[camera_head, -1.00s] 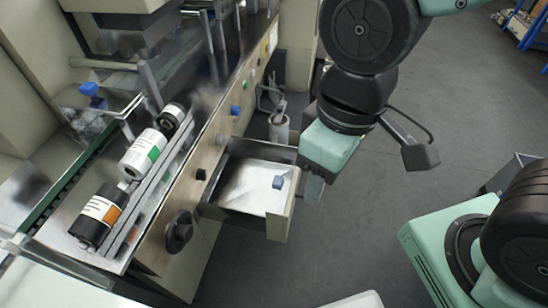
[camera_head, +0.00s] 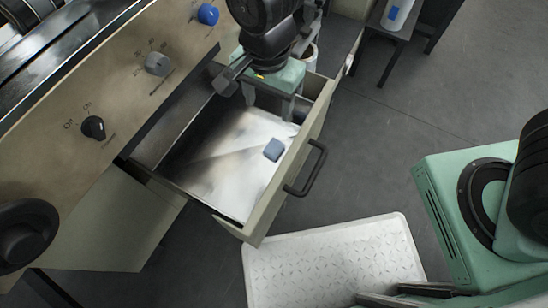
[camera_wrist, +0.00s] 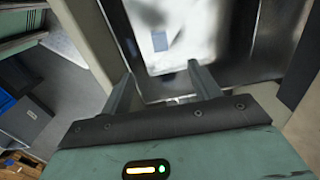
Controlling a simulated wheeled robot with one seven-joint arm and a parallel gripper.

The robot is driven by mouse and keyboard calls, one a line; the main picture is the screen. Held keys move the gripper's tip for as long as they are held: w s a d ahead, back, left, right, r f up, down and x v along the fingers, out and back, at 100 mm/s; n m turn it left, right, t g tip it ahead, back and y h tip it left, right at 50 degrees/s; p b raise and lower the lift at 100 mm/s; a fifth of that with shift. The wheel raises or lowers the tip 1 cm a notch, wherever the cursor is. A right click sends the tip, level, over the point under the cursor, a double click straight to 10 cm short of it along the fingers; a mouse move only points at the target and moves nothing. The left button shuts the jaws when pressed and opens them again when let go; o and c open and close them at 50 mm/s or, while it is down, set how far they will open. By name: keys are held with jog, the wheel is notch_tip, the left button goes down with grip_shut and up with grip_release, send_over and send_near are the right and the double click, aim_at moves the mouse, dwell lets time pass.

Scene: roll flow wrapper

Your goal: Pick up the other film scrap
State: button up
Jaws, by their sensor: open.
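A small blue piece (camera_head: 274,150), possibly the film scrap, lies on the bright bottom of an open drawer (camera_head: 262,212), near its front wall. It also shows in the wrist view (camera_wrist: 159,41), ahead of my fingers, near the top. My gripper (camera_head: 269,104) is open and points down at the drawer's far end, with nothing seen between its fingers. In the wrist view my gripper (camera_wrist: 160,78) has its fingers apart, with the blue piece beyond the gap and not touching them. No second scrap is clearly seen.
The drawer's front carries a dark handle (camera_head: 307,170). The machine panel with a black knob (camera_head: 93,127), a grey knob (camera_head: 157,64) and a blue knob (camera_head: 208,14) stands at the left. A white step plate (camera_head: 335,262) lies in front. Open floor is at the right.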

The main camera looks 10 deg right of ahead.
jog(key=b, duration=0.5)
send_over(270, 152)
jog(key=shift+m, duration=0.4)
jog(key=f, duration=1.4)
jog(key=shift+w+a, duration=0.15)
jog(key=shift+w, duration=0.1)
jog(key=shift+s+d+f+b, duration=0.15)
jog(key=shift+f+b, duration=0.6)
jog(key=shift+f, duration=0.65)
jog(key=shift+s+d+f+b, duration=0.1)
jog(key=shift+f+b, duration=0.6)
jog(key=shift+f, duration=0.65)
jog(key=shift+r, duration=0.1)
jog(key=c, duration=1.1)
